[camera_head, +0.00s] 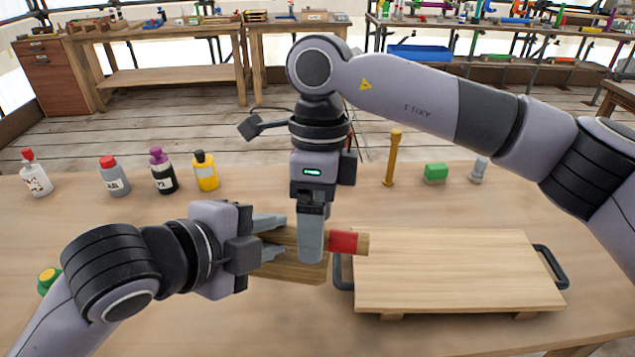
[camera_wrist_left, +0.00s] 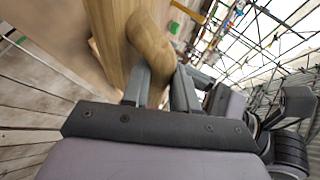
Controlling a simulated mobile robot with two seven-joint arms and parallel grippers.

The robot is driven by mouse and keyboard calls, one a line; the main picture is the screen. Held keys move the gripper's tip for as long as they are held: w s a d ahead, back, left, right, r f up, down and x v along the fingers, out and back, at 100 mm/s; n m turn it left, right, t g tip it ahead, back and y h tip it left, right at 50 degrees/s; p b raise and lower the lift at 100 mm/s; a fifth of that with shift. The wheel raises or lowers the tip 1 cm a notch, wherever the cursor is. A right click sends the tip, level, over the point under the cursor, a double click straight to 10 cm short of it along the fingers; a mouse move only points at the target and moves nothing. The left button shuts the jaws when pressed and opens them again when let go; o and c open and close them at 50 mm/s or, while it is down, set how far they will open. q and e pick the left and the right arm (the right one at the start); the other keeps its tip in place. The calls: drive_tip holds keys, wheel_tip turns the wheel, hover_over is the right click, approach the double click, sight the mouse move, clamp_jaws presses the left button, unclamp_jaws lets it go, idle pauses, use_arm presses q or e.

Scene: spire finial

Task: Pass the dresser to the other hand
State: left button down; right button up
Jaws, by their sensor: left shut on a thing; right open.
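The dresser (camera_head: 299,269) is a wooden tool held above the bench, left of the wooden board. My left gripper (camera_head: 272,237) is shut on it from the left. In the left wrist view its rounded wooden part (camera_wrist_left: 150,45) lies between the left fingers (camera_wrist_left: 160,88). My right gripper (camera_head: 311,238) points down over the dresser, its near finger hiding part of it. It is open; the gap is seen edge-on, and I cannot tell whether it touches. A red band with a wooden end (camera_head: 345,242) shows just right of it; I cannot tell whether this belongs to the dresser.
The wooden board (camera_head: 455,270) with dark side handles stands at right on the bench (camera_head: 120,225). Several bottles (camera_head: 206,171) stand at the back left. A wooden spindle (camera_head: 392,160), a green block (camera_head: 435,173) and a grey piece (camera_head: 479,170) stand behind the board.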

drive_tip(key=shift+s+a+f, duration=0.1)
drive_tip(key=shift+s+f, duration=0.15)
drive_tip(key=shift+f, duration=0.85)
drive_tip(key=shift+s+f, duration=0.2)
drive_tip(key=shift+f, duration=0.85)
drive_tip(key=c, duration=1.3)
use_arm(q)
drive_tip(key=c, duration=0.8)
unclamp_jaws()
use_arm(e)
drive_tip(key=shift+c, duration=0.3)
